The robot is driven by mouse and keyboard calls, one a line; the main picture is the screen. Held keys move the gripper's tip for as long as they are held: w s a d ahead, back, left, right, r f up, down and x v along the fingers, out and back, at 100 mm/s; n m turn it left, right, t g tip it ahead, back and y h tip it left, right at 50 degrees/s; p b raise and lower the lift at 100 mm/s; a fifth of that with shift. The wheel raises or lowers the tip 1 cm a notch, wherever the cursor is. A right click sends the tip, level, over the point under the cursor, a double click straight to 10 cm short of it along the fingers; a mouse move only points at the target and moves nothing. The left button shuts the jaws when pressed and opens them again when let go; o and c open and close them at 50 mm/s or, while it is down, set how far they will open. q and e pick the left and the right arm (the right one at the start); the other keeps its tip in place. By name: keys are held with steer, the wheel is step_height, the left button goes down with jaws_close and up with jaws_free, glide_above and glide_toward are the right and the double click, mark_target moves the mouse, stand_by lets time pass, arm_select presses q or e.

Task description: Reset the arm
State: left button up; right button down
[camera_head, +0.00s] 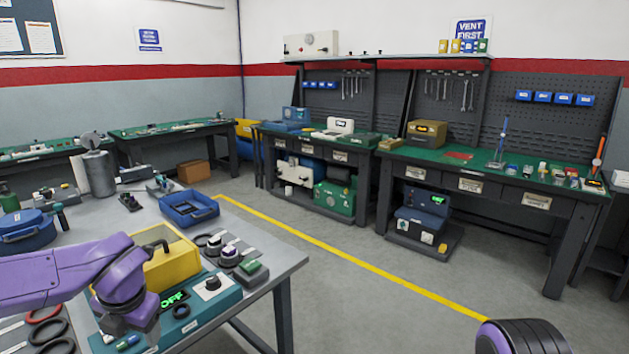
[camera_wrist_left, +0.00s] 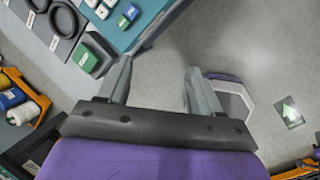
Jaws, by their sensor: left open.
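My left arm (camera_head: 60,277) comes in from the left over the grey workbench (camera_head: 268,257). My left gripper (camera_head: 132,330) points down by the front of a teal device, and its fingertips are hard to make out there. In the left wrist view the gripper (camera_wrist_left: 157,85) is open, with nothing between its two grey fingers and floor showing beyond them. The teal device (camera_head: 226,300) has a green "OFF" display and a dial, with a yellow handled cover (camera_head: 172,262) on it. A purple and black part of mine shows at the bottom right; my right gripper is not visible.
A blue tray (camera_head: 188,208), black knobs (camera_head: 229,256) and dark rings (camera_head: 42,332) lie on the workbench. A grey cylinder (camera_head: 98,174) stands at its back. Green-topped benches (camera_head: 500,172) line the walls. Open floor with a yellow line (camera_head: 350,264) lies to the right.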

arm_select(q)
steer(key=s+d+f+m+t+y, duration=0.1)
steer(key=s+f+m+t, duration=0.15)
steer(key=f+m, duration=0.8)
steer(key=s+d+f+m+t+y, duration=0.15)
steer(key=s+f+m, duration=0.25)
steer(key=f+m, duration=0.65)
steer(key=s+f+m+g+h, duration=0.1)
steer(key=s+f+m, duration=0.2)
steer(key=s+f, duration=0.3)
steer(key=s+f+m+g+h, duration=0.1)
steer(key=s+f, duration=0.6)
steer(key=s, duration=0.8)
steer(key=m+g, duration=0.1)
steer(key=m, duration=0.1)
steer(key=shift+s+f+m, duration=0.2)
steer(key=shift+m, duration=0.2)
steer(key=shift+d, duration=0.1)
